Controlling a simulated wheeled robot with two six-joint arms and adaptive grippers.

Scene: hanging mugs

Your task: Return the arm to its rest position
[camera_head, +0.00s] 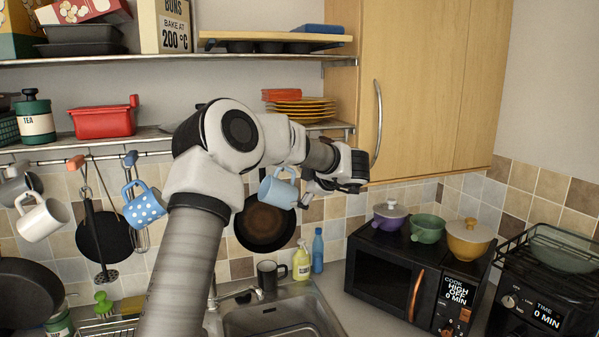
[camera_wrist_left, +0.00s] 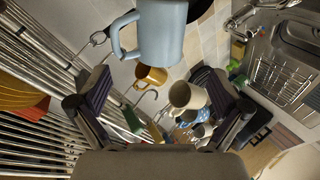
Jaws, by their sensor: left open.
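My left arm rises from the bottom of the head view and bends right at shelf height. My left gripper (camera_head: 338,172) is at its end, beside the wooden cabinet door. In the left wrist view its two dark finger pads (camera_wrist_left: 160,105) stand wide apart with nothing gripped between them. A light blue mug (camera_head: 279,192) shows just below my forearm, left of the gripper. In the wrist view the light blue mug (camera_wrist_left: 155,32) is beyond the fingertips, near a hook, apart from the pads. Whether the hook bears it is unclear. My right gripper is not in view.
A blue dotted mug (camera_head: 143,205) and a white mug (camera_head: 41,217) hang at left. Red and orange plates (camera_head: 300,108) sit on the lower shelf (camera_head: 60,145). The cabinet (camera_head: 430,80) is close to the gripper. A sink (camera_head: 280,318) and microwave (camera_head: 395,275) are below.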

